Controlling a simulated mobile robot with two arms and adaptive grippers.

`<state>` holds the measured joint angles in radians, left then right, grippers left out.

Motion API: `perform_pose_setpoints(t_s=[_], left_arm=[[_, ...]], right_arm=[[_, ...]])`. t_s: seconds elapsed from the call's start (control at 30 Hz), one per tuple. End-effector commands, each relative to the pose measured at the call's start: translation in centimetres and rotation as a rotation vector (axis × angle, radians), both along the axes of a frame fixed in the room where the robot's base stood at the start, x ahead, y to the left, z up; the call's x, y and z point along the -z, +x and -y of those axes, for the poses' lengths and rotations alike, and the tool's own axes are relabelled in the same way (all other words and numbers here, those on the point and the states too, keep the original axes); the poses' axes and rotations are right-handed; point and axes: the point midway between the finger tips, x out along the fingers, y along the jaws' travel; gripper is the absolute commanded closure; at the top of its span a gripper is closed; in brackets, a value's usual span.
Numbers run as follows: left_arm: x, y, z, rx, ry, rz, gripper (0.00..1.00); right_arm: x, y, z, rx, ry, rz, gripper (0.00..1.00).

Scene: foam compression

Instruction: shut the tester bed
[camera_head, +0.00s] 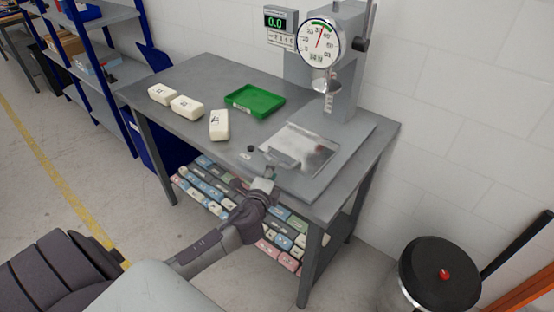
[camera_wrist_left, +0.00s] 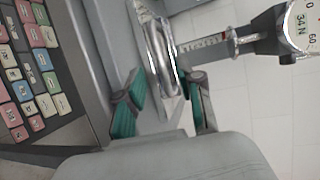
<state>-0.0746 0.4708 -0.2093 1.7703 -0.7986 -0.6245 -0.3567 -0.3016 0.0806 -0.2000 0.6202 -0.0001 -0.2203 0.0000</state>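The tester (camera_head: 345,70) stands at the back right of the grey bench, with a round dial and a small press head above its base. Its bed, a shiny metal plate (camera_head: 312,146), lies out in front of the column, with a grey handle (camera_head: 282,158) at its front left edge. My left gripper (camera_head: 270,173) is just in front of that handle. Contact cannot be told. My right gripper is not in view.
Several white foam blocks (camera_head: 187,107) and a green tray (camera_head: 255,100) sit on the bench (camera_head: 210,75) to the left. A small black knob (camera_head: 250,148) is near the bed. Coloured blocks fill the lower shelf (camera_head: 213,188). A black-lidded bin (camera_head: 440,275) stands at right.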

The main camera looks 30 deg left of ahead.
Motion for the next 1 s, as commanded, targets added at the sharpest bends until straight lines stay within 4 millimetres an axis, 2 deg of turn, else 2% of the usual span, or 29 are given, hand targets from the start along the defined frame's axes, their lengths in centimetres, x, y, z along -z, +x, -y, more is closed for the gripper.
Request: perform_pose_setpoints(t_s=[0.1,0.3,0.7,0.77,0.93,1.0], left_arm=[[0.2,2.3,-0.8,-0.002,0.000,0.001,0.63],[0.9,4.7,-1.5,0.000,-0.002,0.001,0.63],[1.1,5.5,-1.8,0.001,-0.002,0.000,0.63],[1.1,5.5,-1.8,0.001,-0.002,0.001,0.70],[1.1,5.5,-1.8,0.001,-0.002,0.000,0.98],[1.1,5.5,-1.8,0.001,-0.002,0.000,1.00]], right_arm=[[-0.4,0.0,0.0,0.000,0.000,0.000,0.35],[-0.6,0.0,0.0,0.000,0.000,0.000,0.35],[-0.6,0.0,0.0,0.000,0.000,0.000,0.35],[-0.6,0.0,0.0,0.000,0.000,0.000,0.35],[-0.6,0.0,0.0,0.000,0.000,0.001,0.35],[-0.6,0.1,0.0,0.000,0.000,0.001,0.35]])
